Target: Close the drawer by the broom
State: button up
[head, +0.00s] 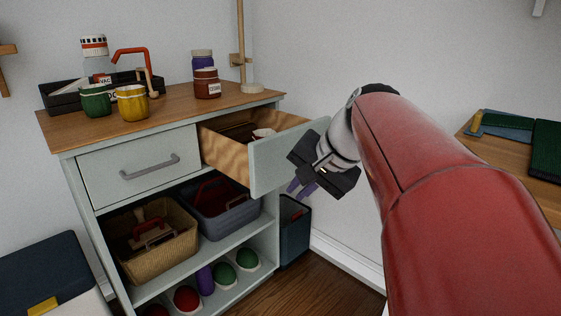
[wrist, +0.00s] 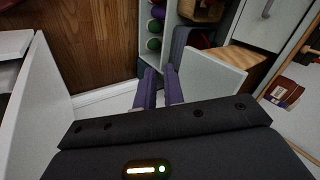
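The right-hand drawer (head: 225,160) of the pale cabinet is pulled well out, its wooden side and some contents showing. Its pale front panel (head: 285,157) has its right end partly hidden by my gripper. In the wrist view the front panel (wrist: 210,75) lies just right of the fingers. My gripper (head: 300,188) is at the outer face of this drawer, pointing down, with its purple fingers slightly apart and nothing between them. The fingers also show in the wrist view (wrist: 160,88). I cannot tell whether they touch the panel. No broom is clearly recognisable; a wooden pole (head: 241,40) stands at the cabinet top's back right.
The left drawer (head: 140,165) is shut. Mugs, jars and a dark tray (head: 62,97) stand on the cabinet top (head: 180,100). Baskets and balls fill the shelves below. A dark bin (head: 294,235) stands beside the cabinet. A wooden desk (head: 500,160) is at the right.

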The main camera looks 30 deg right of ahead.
jog(key=w+d+r+m, duration=0.1)
jog(key=d, duration=0.2)
jog(key=w+d+r+m+t, duration=0.1)
jog(key=d+r, duration=0.1)
jog(key=d, duration=0.1)
jog(key=w+d+r+m+t, duration=0.1)
jog(key=d+r, duration=0.1)
jog(key=d, duration=0.2)
jog(key=shift+w+d+r+m+y, duration=0.1)
jog(key=shift+w+m+y, duration=0.05)
jog(key=shift+m+y, duration=0.2)
grip_shut()
jog(key=b, duration=0.1)
send_near(286, 163)
jog(key=x, duration=0.5)
jog(key=shift+s+f, duration=0.25)
jog(key=shift+f, duration=0.1)
jog(key=shift+w, duration=0.55)
